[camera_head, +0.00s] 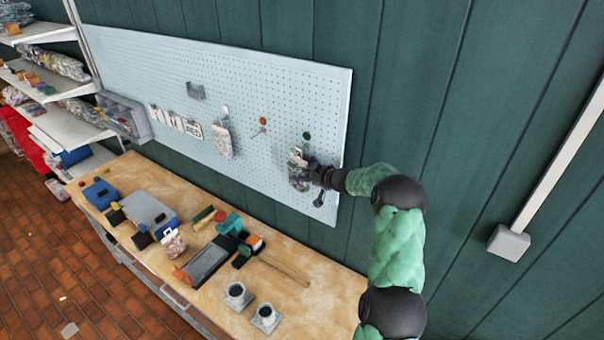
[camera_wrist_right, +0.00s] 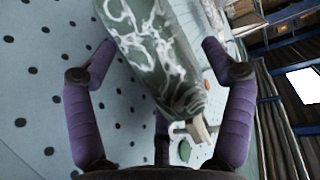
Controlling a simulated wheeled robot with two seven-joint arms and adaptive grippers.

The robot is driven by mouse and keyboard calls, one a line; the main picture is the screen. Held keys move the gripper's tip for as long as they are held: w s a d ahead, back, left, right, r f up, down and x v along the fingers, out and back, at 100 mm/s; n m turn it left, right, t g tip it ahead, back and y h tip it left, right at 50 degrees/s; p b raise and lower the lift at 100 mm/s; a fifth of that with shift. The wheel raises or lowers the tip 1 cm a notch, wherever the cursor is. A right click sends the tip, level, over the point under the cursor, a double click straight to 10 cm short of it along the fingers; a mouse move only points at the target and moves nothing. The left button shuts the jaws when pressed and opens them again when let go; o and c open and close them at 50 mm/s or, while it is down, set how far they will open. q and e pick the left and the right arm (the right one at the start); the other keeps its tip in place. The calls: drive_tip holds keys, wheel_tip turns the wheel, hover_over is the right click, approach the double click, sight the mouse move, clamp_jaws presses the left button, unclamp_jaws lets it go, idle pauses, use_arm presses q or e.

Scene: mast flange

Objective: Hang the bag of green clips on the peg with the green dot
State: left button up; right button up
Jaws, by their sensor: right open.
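The bag of green clips (camera_head: 298,172) is a clear bag with dark green contents. It is upright against the pegboard, just below the green dot (camera_head: 306,135), and appears to hang from the peg there. In the right wrist view the bag (camera_wrist_right: 160,60) lies between my spread purple fingers, with a pale wooden peg end (camera_wrist_right: 200,128) at its narrow end and the green dot (camera_wrist_right: 184,150) close by. My right gripper (camera_head: 314,172) is open at the bag's right side. Whether a finger touches the bag cannot be told. The peg's passage through the bag is hidden.
The pegboard (camera_head: 290,85) also has an orange dot (camera_head: 262,121) with a bare peg and a white dot (camera_head: 225,109) with another bag (camera_head: 222,142) under it. The workbench (camera_head: 315,290) below holds tools and two cups. Shelves stand at the left.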

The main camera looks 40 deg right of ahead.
drive_tip(key=v, duration=1)
drive_tip(key=s+a+f+m+g+y, duration=0.2)
drive_tip(key=a+f+m+g, duration=0.2)
drive_tip(key=a+f, duration=2.2)
drive_tip(key=s+a+f+g+y+b, duration=0.1)
drive_tip(key=s+a+f+g, duration=0.4)
drive_tip(key=s+a, duration=0.75)
drive_tip(key=s+a+f+g+y, duration=0.1)
drive_tip(key=s+a+f+g, duration=0.4)
drive_tip(key=s+a, duration=0.75)
wheel_tip(320, 180, down, 33)
drive_tip(key=d+n+t+b, duration=0.1)
drive_tip(key=b, duration=3.2)
drive_tip(key=shift+r+b, duration=0.25)
drive_tip(key=shift+b, duration=0.05)
